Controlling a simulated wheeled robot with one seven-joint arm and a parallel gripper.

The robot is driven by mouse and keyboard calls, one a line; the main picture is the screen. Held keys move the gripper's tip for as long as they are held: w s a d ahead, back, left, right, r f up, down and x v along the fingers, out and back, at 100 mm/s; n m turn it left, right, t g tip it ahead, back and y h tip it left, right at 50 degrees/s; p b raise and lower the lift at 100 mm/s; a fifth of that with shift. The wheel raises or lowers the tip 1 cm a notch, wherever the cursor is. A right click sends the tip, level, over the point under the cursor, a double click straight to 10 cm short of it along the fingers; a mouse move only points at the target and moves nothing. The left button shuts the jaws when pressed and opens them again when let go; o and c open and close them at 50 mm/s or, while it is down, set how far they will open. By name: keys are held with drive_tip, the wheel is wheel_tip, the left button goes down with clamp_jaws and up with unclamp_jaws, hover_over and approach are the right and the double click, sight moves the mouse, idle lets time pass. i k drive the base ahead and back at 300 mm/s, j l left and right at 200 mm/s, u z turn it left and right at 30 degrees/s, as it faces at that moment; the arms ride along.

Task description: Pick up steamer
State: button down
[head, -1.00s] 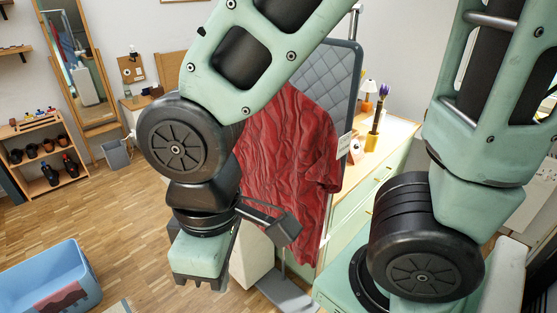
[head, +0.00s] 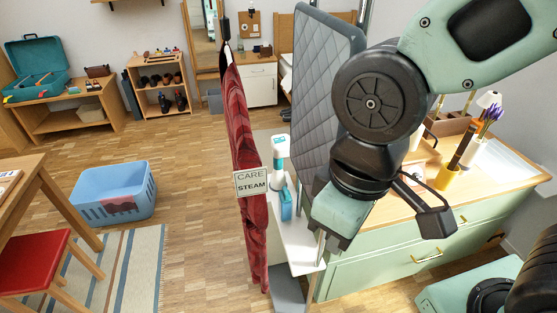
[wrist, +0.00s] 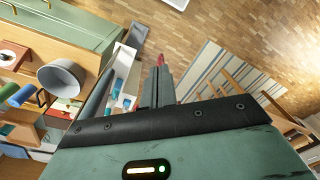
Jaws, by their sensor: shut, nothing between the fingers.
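The steamer (head: 279,158), white and teal with an upright head, stands on a small white shelf (head: 300,252) between the hanging red shirt and the grey quilted board. A teal part (head: 286,204) shows at its front; I cannot tell whether it belongs to the steamer. My gripper (head: 328,242) points down in front of the board, to the right of the steamer and apart from it. In the wrist view my gripper (wrist: 160,86) is shut and empty. A small white and teal shape there (wrist: 122,101) may be the steamer, partly hidden.
The red shirt (head: 240,130), with a "CARE STEAM" tag, hangs just left of the steamer. The quilted board (head: 318,95) stands behind my gripper. A green drawer cabinet (head: 400,262) is at right. A blue basket (head: 118,190) and open floor lie at left.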

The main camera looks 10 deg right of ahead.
sight(280, 151)
drive_tip(key=j, duration=0.7)
drive_tip(key=i+j+z, duration=0.2)
drive_tip(key=j, duration=0.55)
drive_tip(key=j+z, duration=0.2)
drive_tip(key=j, duration=0.55)
drive_tip(key=i+j+z, duration=0.2)
drive_tip(key=i+j, duration=0.5)
drive_tip(key=i+j+z, duration=0.15)
drive_tip(key=i+j, duration=0.5)
drive_tip(key=j, duration=0.1)
